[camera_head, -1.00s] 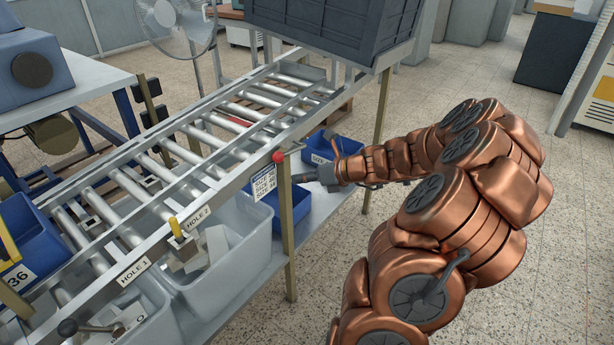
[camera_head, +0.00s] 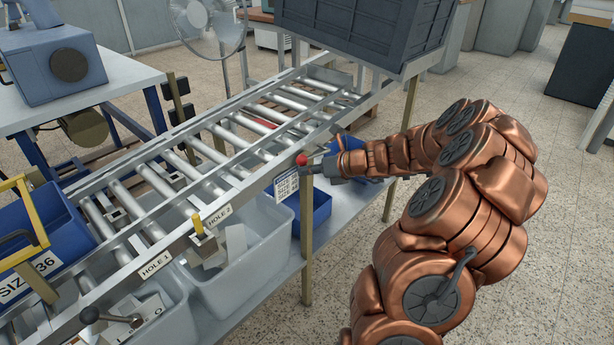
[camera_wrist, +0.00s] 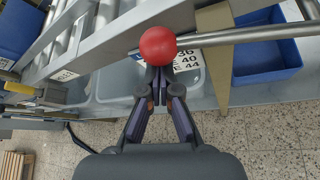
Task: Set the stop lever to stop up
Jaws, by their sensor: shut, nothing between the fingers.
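The lever with a red ball knob (camera_head: 301,159) is at the near side rail of the roller conveyor (camera_head: 160,248). In the wrist view the red ball (camera_wrist: 158,45) is large, and a grey rod (camera_wrist: 255,35) runs from it to the right, roughly level in the picture. My gripper (camera_head: 312,164) is right by the knob. In the wrist view my gripper (camera_wrist: 158,78) has its fingers together and empty, with the tips at the ball's lower edge and partly behind it in the picture. I cannot tell whether they touch it. The rod's pivot is not clearly visible.
A dark grey crate (camera_head: 350,30) stands at the conveyor's far end. A yellow-handled part (camera_head: 198,225) is by the HOLE 2 label. Grey bins (camera_head: 270,250) and a blue bin (camera_head: 318,208) sit below the rail. The floor on the right is clear.

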